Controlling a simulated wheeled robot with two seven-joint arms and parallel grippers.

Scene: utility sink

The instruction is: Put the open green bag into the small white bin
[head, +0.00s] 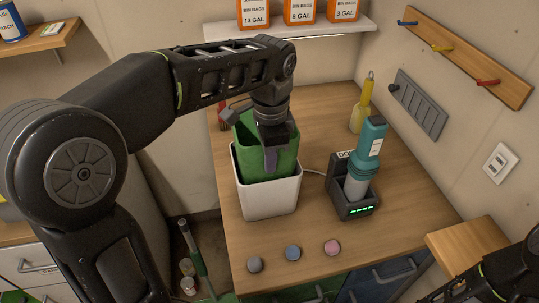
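The small white bin (268,201) stands on the wooden counter. The open green bag (285,166) stands upright with its lower part inside the bin, hidden by the bin's front wall. Its upper part rises above the bin's rim. My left gripper (270,160) points down at the bag's top edge and appears shut on the bag's wall; one finger shows against the green, the other is hidden. Part of my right arm shows at the bottom right corner, with its fingertips out of the picture.
A teal handheld device stands in a dark charging dock (355,209) right of the bin. Three small round discs (292,253) lie along the counter's front edge. Orange bin-bag boxes (298,10) sit on the shelf above. A hook rail (465,55) hangs at right.

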